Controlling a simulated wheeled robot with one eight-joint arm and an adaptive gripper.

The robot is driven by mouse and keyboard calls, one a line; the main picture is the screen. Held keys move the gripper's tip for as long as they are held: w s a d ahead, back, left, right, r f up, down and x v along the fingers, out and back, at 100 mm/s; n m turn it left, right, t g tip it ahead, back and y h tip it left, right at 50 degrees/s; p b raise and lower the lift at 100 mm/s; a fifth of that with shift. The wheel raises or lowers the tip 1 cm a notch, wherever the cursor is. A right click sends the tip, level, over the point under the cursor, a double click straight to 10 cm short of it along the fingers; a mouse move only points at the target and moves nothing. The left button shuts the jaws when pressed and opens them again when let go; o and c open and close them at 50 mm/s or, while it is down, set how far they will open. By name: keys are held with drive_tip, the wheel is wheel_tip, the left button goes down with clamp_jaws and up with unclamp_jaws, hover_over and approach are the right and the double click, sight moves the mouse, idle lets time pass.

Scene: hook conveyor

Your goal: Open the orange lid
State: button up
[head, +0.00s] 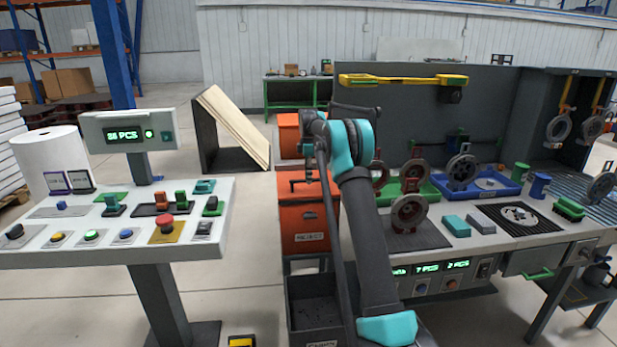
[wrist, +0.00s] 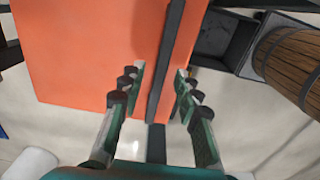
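An orange lid panel (wrist: 90,50) fills the upper left of the wrist view, with a dark bar (wrist: 167,60) running along it. My gripper (wrist: 160,82) is open, its two fingers on either side of the bar with gaps showing. I cannot tell how deep the fingers reach or whether they touch it. In the head view an orange box marked REJECT (head: 305,232) stands between the console and the workbench, and more orange (head: 288,136) shows above it. My arm bends down over the box and hides part of it.
A console (head: 60,243) with buttons stands left of the box. The workbench (head: 455,247) with reels and trays is close on the right. A dark open bin (head: 306,287) sits below the box. A wooden barrel (wrist: 292,60) shows in the wrist view.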

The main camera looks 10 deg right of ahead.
clamp_jaws()
drive_tip(key=shift+r, duration=0.15)
